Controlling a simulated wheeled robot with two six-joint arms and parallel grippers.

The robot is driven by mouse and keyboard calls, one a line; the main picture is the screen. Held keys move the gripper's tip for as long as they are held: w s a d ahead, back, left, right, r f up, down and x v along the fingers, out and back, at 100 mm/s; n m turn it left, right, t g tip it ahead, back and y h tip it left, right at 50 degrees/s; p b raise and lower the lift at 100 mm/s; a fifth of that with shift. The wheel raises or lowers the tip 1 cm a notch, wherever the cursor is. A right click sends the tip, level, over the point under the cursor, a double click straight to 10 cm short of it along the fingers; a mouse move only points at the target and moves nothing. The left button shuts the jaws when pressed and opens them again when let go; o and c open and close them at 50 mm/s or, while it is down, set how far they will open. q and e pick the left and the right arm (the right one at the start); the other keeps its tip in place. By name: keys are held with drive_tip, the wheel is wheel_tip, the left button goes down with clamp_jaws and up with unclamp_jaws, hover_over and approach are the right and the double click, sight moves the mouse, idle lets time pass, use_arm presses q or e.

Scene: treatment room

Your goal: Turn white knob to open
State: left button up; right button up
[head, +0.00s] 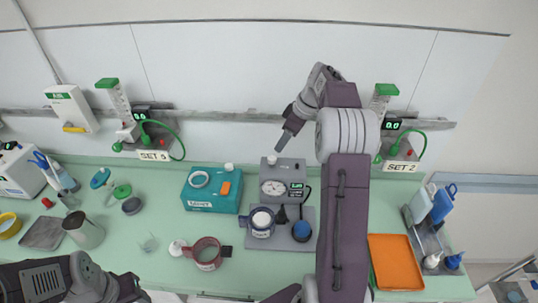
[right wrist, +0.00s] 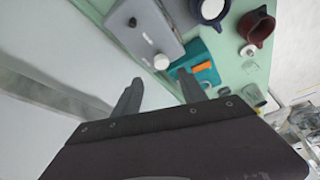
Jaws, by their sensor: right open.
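A grey device (head: 284,176) with a round gauge and a green-lit display stands at mid-bench. A small white knob (head: 271,160) is on its rear top edge; it also shows in the right wrist view (right wrist: 161,61). My right gripper (head: 282,143) is above and behind the device, pointing down toward the white knob but apart from it. Its two fingers (right wrist: 160,94) are spread and empty. A teal box (head: 212,190) left of the device also has a white knob (head: 229,166). My left gripper (head: 128,288) is low at the left, partly cut off, its jaws unclear.
A white-and-blue jug (head: 261,222) and a dark red mug (head: 206,253) stand in front. An orange tray (head: 396,262) is right of my right arm. Wall flowmeters (head: 116,100) hang on a rail (head: 250,113). The green bench (head: 160,214) has bare patches at left.

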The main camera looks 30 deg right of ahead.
sight(272, 158)
drive_tip(key=p+x, duration=0.1)
drive_tip(key=x, duration=0.8)
drive_tip(key=shift+a, duration=0.15)
clamp_jaws()
